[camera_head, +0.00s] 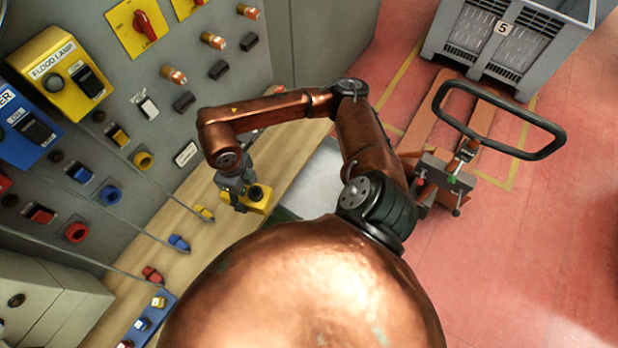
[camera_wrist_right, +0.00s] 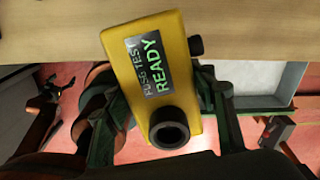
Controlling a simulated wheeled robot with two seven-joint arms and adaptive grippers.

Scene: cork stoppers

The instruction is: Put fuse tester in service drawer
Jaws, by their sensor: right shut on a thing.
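The fuse tester (camera_wrist_right: 189,50) is a yellow box with a dark label reading "FUSE TEST READY" and a round black socket. My right gripper (camera_head: 238,188) is shut on it, with a finger on each side of the box in the wrist view. In the head view the yellow tester (camera_head: 262,199) hangs by the front edge of the wooden bench. A pale, open, tray-like space (camera_head: 322,180), which looks like the service drawer, lies right of it, partly hidden by my arm. It also shows in the wrist view (camera_wrist_right: 296,77). My left gripper is out of view.
A grey panel (camera_head: 205,125) with switches and sockets stands behind the wooden bench (camera_head: 285,150). Yellow, blue and red plugs lie on the bench, near a blue fuse strip (camera_head: 150,322). A pallet truck handle (camera_head: 437,110) and grey crate (camera_head: 500,45) stand at right.

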